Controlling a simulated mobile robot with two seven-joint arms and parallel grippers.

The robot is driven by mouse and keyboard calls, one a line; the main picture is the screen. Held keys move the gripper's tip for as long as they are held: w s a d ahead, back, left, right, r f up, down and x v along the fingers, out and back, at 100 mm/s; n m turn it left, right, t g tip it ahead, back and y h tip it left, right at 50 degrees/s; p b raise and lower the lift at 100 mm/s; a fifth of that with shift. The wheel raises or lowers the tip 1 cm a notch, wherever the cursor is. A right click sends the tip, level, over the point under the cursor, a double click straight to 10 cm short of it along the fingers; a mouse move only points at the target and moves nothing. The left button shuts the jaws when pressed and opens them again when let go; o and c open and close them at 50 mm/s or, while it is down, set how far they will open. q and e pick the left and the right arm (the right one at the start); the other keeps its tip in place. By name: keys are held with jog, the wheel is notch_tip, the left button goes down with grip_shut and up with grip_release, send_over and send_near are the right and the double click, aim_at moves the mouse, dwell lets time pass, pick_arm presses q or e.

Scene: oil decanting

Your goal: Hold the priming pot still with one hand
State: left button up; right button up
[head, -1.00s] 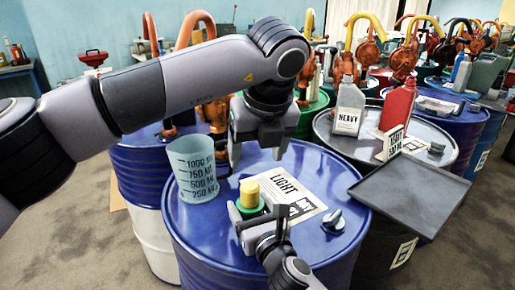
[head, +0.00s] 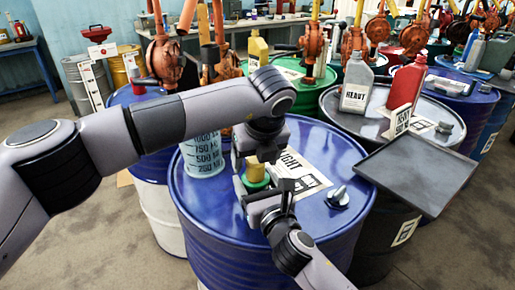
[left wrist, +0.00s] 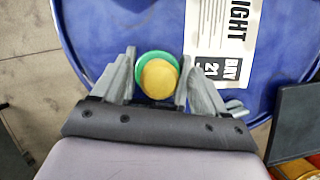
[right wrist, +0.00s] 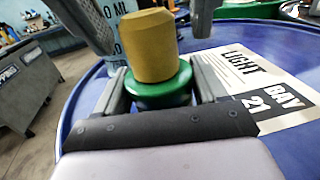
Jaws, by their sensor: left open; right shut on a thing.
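The priming pot, a green round base with a yellow cylindrical top (head: 256,170), stands upright on the blue drum (head: 215,222). It also shows in the left wrist view (left wrist: 157,78) and the right wrist view (right wrist: 150,50). My right gripper (right wrist: 160,92) is shut on the green base, one finger on each side. My left gripper (head: 258,158) is open above the pot, its fingers apart on either side of the yellow top. In the right wrist view gaps show between those fingers and the top.
A clear measuring jug (head: 203,155) stands left of the pot. A LIGHT label (head: 305,172) and a small metal fitting (head: 338,198) lie to the right on the drum. A dark tray (head: 420,178) juts out at the right. Bottles and pumps stand behind.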

pick_arm(q)
jog(key=shift+f, duration=0.2)
pick_arm(e)
jog(key=shift+f, duration=0.1)
pick_arm(q)
jog(key=shift+c, duration=0.3)
jog(key=c, duration=1.2)
jog(key=shift+r, duration=0.1)
jog(key=shift+r, duration=0.25)
jog(key=shift+r, duration=0.9)
